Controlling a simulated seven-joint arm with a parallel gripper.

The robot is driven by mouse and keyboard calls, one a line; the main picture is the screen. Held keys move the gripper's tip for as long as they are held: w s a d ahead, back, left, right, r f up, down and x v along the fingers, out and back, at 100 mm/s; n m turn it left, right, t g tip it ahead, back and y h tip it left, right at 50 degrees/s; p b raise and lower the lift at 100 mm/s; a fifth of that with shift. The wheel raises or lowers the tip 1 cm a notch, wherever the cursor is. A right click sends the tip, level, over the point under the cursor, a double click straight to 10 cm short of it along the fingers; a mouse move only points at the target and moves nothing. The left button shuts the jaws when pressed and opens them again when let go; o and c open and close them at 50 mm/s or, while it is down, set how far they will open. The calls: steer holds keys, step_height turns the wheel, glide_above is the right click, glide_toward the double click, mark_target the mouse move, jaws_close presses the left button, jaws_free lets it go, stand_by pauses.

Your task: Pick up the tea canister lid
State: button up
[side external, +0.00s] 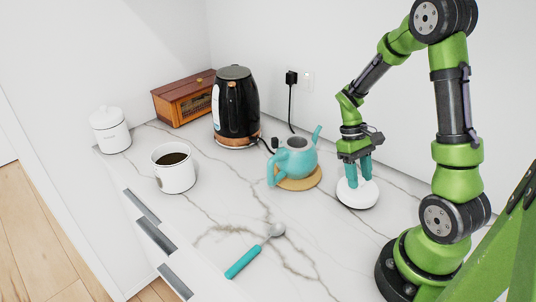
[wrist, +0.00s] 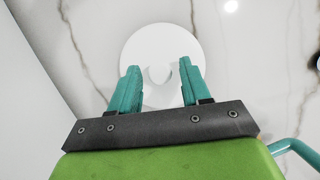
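The tea canister lid (side external: 357,196) is a white round disc lying on the marble counter, below my gripper (side external: 357,172). In the wrist view the lid (wrist: 160,52) shows a small pale knob near its middle. The teal fingers of my gripper (wrist: 160,80) are apart, one on each side of the knob, with a gap visible on both sides. The fingertips are low over the lid; I cannot tell whether they touch its top. An open white canister (side external: 174,178) with dark contents stands at the left of the counter.
A teal teapot (side external: 298,161) on a round wooden trivet (side external: 300,184) stands left of the lid. A black kettle (side external: 236,105), wooden box (side external: 184,98) and lidded white jar (side external: 110,134) stand farther left. A teal-handled scoop (side external: 244,262) lies in front.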

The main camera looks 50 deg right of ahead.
jaws_close()
